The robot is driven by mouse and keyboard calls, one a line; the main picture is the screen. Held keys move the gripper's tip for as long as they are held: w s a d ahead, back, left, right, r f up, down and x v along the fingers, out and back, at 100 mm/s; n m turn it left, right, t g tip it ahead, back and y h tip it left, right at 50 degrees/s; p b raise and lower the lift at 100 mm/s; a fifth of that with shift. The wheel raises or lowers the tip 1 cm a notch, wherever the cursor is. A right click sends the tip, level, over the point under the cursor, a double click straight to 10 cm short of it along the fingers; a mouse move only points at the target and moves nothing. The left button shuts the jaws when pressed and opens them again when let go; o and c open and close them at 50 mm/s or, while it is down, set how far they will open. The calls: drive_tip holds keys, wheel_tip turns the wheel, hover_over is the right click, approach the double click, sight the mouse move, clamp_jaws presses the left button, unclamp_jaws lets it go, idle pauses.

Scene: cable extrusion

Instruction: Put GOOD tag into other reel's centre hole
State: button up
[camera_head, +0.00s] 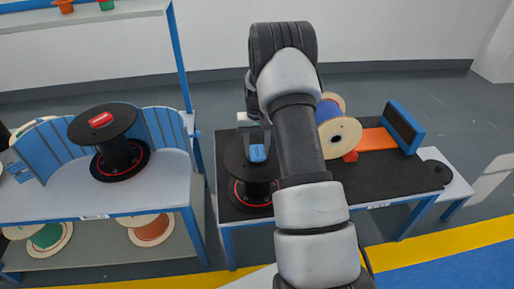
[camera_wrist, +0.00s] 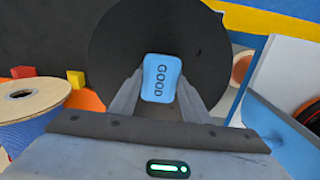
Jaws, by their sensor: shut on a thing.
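My gripper (camera_head: 257,142) is shut on the blue GOOD tag (camera_head: 258,153). In the wrist view the tag (camera_wrist: 161,78) sits between both fingertips, its lettering running sideways. The tag is over the top disc of a black reel (camera_head: 236,165) standing upright on the right-hand table. That disc (camera_wrist: 118,45) fills the area behind the tag in the wrist view. The reel's centre hole is hidden by the tag and fingers, and I cannot tell the gap below the tag. Another black reel (camera_head: 121,155) stands on the left table with a red tag (camera_head: 101,119) on top.
A reel of blue cable (camera_head: 338,133) lies on its side right of my arm, by a red block (camera_head: 350,156). An orange strip (camera_head: 376,141) and a blue-framed black panel (camera_head: 403,128) are farther right. Blue curved racks (camera_head: 48,150) flank the left reel.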

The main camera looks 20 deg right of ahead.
drive_tip(key=shift+f, duration=0.3)
drive_tip(key=shift+r, duration=0.3)
drive_tip(key=shift+r+p, duration=0.35)
drive_tip(key=shift+r, duration=0.15)
drive_tip(key=shift+f+b, duration=0.3)
drive_tip(key=shift+f, duration=0.2)
idle(1.3)
drive_tip(key=shift+r, duration=0.35)
drive_tip(key=shift+r+p, duration=0.2)
drive_tip(key=shift+p, duration=0.15)
drive_tip(key=shift+f+b, duration=0.5)
drive_tip(key=shift+f, duration=0.3)
idle(0.5)
drive_tip(key=o, duration=0.8)
drive_tip(key=shift+c, duration=0.2)
